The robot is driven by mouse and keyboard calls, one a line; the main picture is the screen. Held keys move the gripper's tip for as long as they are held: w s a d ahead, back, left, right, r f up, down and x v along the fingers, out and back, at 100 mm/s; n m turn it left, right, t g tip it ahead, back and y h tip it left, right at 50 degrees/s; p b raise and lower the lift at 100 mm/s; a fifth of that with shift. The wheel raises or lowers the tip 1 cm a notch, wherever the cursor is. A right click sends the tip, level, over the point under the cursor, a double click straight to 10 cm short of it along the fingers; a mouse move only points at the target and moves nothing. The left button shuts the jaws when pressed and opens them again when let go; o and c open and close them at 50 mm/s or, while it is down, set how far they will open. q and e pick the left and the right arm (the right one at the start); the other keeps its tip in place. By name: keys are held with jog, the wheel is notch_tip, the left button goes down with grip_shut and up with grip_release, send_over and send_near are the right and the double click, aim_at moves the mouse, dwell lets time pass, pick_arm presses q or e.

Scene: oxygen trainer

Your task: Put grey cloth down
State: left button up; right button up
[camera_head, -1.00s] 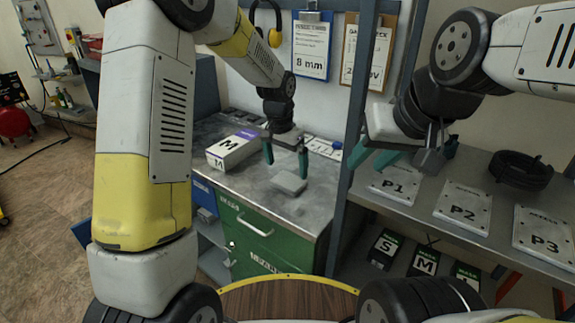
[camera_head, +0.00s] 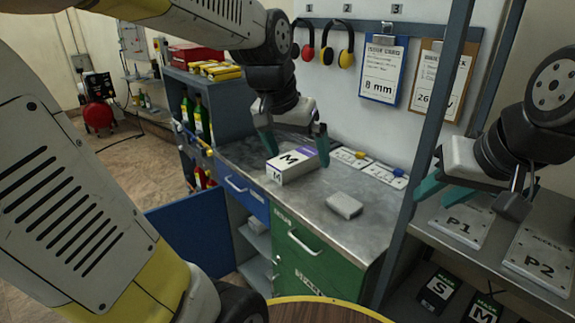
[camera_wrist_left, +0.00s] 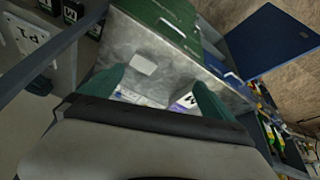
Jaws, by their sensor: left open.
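The grey cloth (camera_head: 345,205) is a small folded block lying flat on the metal worktop (camera_head: 300,205), near its front right. It also shows in the left wrist view (camera_wrist_left: 144,64), beyond the fingertips. My left gripper (camera_head: 295,146) has its green fingers apart, with nothing between them. It is above the worktop near the white box marked M, to the left of and apart from the cloth. My right gripper (camera_head: 431,189) is by the right-hand shelf, at the post; its green fingers are partly seen and I cannot tell how far apart they are.
The white M box (camera_head: 292,165) stands left of the cloth. Cards (camera_head: 381,173) lie at the back. A blue door (camera_head: 190,225) hangs open at the front left. A shelf post (camera_head: 425,140) rises right of the worktop. Plates P1 (camera_head: 458,222) and P2 lie on the shelf.

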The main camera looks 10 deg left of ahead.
pick_arm(q)
jog(key=s+a+n+t, duration=0.1)
jog(key=s+a+n, duration=0.1)
jog(key=s, duration=0.7)
jog(key=shift+s+a+t, duration=0.15)
jog(key=shift+a+t, duration=0.2)
jog(key=shift+t, duration=0.05)
dwell(0.5)
